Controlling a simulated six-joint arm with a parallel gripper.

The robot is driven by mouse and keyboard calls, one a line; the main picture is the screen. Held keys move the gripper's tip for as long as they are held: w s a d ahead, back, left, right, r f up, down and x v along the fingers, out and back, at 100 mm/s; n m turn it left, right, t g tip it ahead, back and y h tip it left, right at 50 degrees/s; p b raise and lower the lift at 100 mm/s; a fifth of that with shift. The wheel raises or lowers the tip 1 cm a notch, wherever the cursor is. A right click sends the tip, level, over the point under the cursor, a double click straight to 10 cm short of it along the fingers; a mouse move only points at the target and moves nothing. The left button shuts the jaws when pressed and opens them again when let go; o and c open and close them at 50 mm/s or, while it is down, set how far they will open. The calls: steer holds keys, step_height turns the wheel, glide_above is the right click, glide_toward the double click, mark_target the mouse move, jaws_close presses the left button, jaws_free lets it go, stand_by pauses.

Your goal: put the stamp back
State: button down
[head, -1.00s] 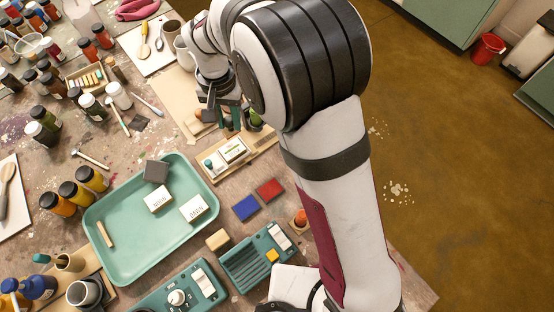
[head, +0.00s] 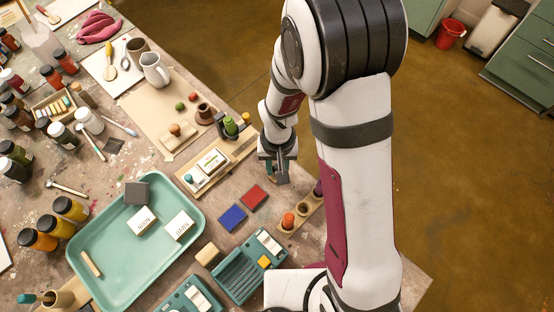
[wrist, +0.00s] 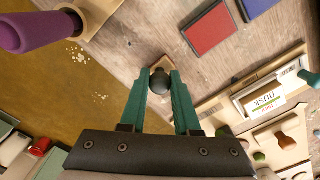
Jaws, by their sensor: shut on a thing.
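My gripper (wrist: 160,82) is shut on a stamp with a dark rounded handle (wrist: 159,83); part of a pale wooden piece shows just beyond the handle, between the fingertips. In the head view my gripper (head: 277,172) is over the table's right edge area, and the stamp is mostly hidden there. A wooden rack (head: 309,203) stands to the right and nearer, with an orange-topped stamp (head: 288,220), an open round hole (head: 303,208) and a purple-handled stamp (head: 318,187). The purple handle (wrist: 25,32) also shows large in the wrist view.
Red (head: 253,197) and blue (head: 233,217) pads lie near the rack. A green tray (head: 110,255) is farther left. Floor lies beyond the table edge.

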mark_target(277, 167)
steer(key=c, duration=0.6)
jaws_free()
steer(key=shift+c, duration=0.2)
step_height(277, 167, up, 11)
steer(key=s+d+r+m, duration=0.2)
steer(key=s+d+r, duration=0.1)
steer(key=s, duration=0.5)
steer(key=s+d+r+m+y, duration=0.1)
steer(key=s+d+r+m, duration=0.2)
steer(key=s, duration=0.6)
step_height(277, 167, up, 2)
steer(key=shift+r+m+y, duration=0.25)
steer(key=shift+m+y, duration=0.05)
steer(key=shift+s, duration=0.1)
